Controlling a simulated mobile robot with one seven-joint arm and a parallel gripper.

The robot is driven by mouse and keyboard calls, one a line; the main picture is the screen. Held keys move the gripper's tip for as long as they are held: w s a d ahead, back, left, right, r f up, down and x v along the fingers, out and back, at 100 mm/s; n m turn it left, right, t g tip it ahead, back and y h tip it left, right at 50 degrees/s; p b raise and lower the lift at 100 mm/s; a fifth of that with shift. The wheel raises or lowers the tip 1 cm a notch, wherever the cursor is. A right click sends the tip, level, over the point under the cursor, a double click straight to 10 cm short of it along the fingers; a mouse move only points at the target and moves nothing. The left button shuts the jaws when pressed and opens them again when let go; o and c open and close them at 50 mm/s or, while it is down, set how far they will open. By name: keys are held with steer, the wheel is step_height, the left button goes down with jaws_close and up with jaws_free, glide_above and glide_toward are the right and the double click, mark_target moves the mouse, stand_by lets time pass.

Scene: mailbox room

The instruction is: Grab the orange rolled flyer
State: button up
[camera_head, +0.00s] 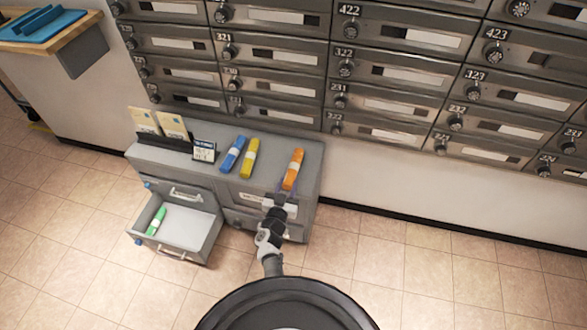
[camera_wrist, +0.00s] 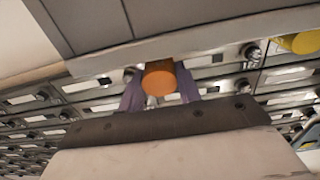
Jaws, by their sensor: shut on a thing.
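The orange rolled flyer (camera_head: 293,169) with a white band is at the right end of the grey cabinet's top (camera_head: 225,172) in the head view. My gripper (camera_head: 284,188) is at its near end. In the wrist view the flyer's round orange end (camera_wrist: 159,78) sits between the two purple fingers of my gripper (camera_wrist: 160,92), which are shut on it. The rest of the flyer is hidden behind that end in the wrist view. I cannot tell whether it still touches the cabinet top.
A blue rolled flyer (camera_head: 233,154) and a yellow one (camera_head: 250,158) lie left on the cabinet top. A small sign (camera_head: 204,151) and an envelope holder (camera_head: 163,141) stand further left. An open drawer (camera_head: 206,222) holds a green rolled flyer (camera_head: 156,221). Mailboxes (camera_head: 370,75) rise behind.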

steer(key=shift+r+p, duration=1.35)
steer(key=shift+r, duration=0.15)
steer(key=p+v, duration=0.1)
steer(key=v, duration=0.7)
steer(key=shift+p, duration=0.4)
steer(key=shift+s+a, duration=0.1)
